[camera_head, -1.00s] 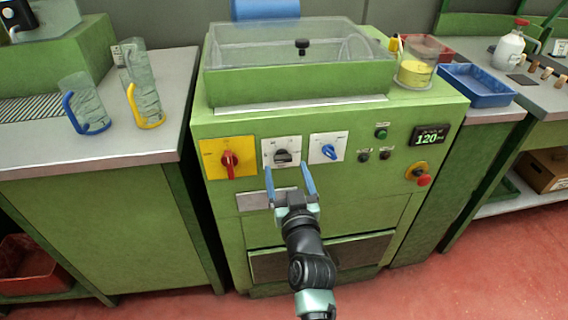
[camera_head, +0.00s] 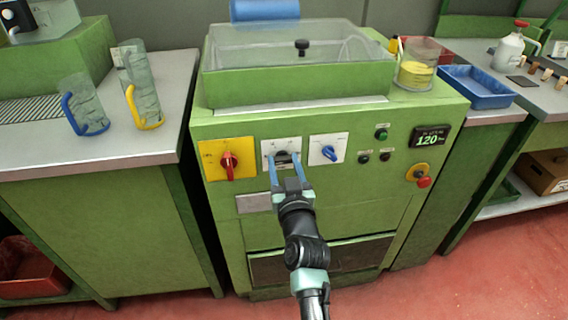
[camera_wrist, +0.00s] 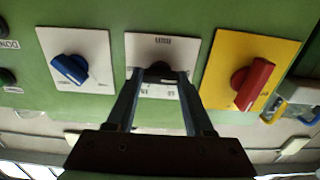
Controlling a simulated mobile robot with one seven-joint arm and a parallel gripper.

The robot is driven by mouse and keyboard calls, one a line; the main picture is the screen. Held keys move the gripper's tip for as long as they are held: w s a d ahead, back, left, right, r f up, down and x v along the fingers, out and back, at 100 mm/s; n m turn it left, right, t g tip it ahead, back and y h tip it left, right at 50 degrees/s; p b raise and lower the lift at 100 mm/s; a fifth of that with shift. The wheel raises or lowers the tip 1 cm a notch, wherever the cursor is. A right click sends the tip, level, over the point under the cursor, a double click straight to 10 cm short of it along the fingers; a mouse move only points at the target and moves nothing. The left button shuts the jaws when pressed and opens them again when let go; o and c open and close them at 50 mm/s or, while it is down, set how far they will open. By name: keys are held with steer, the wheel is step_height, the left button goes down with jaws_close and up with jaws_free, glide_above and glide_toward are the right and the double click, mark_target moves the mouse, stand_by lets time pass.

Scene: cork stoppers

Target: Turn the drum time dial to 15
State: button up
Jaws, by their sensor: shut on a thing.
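The black dial (camera_head: 283,157) sits on a white plate (camera_head: 268,146) on the front of the green machine, between the red and the blue knobs. My gripper (camera_head: 285,163) is straight in front of it, its two blue fingers one on each side of the dial and shut on it. In the wrist view the dial (camera_wrist: 160,72) shows between the fingertips. The plate's markings are too small to read, and the fingers cover part of them. A display (camera_head: 430,136) on the right reads 120.
A red knob on a yellow plate (camera_head: 228,160) is close on the left, a blue knob (camera_head: 329,153) close on the right. Small buttons and a red stop button (camera_head: 424,182) are further right. A clear lid (camera_head: 300,50) covers the machine's top. Mugs stand on the left counter.

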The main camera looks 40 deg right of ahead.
jaws_close()
steer(key=shift+m, duration=0.3)
steer(key=m, duration=0.5)
steer(key=shift+m, duration=0.3)
steer(key=m, duration=0.5)
steer(key=shift+p, duration=0.3)
steer(key=m+p, duration=0.1)
steer(key=m, duration=0.5)
steer(key=shift+f+m, duration=0.1)
steer(key=shift+m, duration=0.3)
steer(key=m, duration=0.5)
steer(key=shift+m+p, duration=0.3)
steer(key=shift+p, duration=0.1)
